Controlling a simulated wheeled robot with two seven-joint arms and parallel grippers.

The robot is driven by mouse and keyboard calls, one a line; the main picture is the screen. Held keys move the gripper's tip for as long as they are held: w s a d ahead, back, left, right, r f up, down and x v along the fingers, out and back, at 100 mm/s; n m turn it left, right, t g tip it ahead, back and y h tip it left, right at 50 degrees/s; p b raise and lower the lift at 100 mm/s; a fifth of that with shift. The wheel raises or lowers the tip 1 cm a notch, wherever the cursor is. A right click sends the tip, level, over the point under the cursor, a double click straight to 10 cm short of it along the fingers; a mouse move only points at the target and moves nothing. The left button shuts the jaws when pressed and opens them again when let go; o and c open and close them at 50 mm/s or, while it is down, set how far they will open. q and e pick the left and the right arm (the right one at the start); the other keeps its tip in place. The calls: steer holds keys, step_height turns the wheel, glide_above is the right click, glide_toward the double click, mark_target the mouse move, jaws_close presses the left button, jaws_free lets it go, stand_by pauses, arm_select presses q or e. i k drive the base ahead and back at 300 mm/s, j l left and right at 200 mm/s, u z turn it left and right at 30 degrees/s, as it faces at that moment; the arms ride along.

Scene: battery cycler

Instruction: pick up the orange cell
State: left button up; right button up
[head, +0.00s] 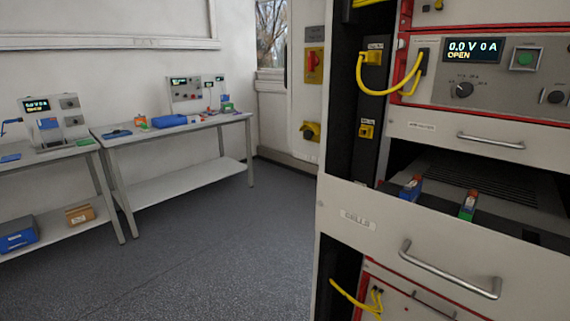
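No item is plainly an orange cell. A small orange and green item (142,122) stands on the far bench, too small to identify. Neither of my grippers is in view.
The rack drawer front (390,235), labelled "CELLS", has a metal handle (449,269). Yellow cables (385,92) hang from the rack above. The far bench (188,132) holds a blue tray (168,121). The grey floor (215,245) between is clear.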

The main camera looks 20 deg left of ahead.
mark_target(138, 121)
steer(key=i+j+u, duration=0.6)
steer(key=i, duration=0.25)
steer(key=i+j+u, duration=0.15)
steer(key=i+u, duration=0.15)
steer(key=i, duration=0.15)
steer(key=i+u, duration=0.3)
steer(key=i, duration=0.2)
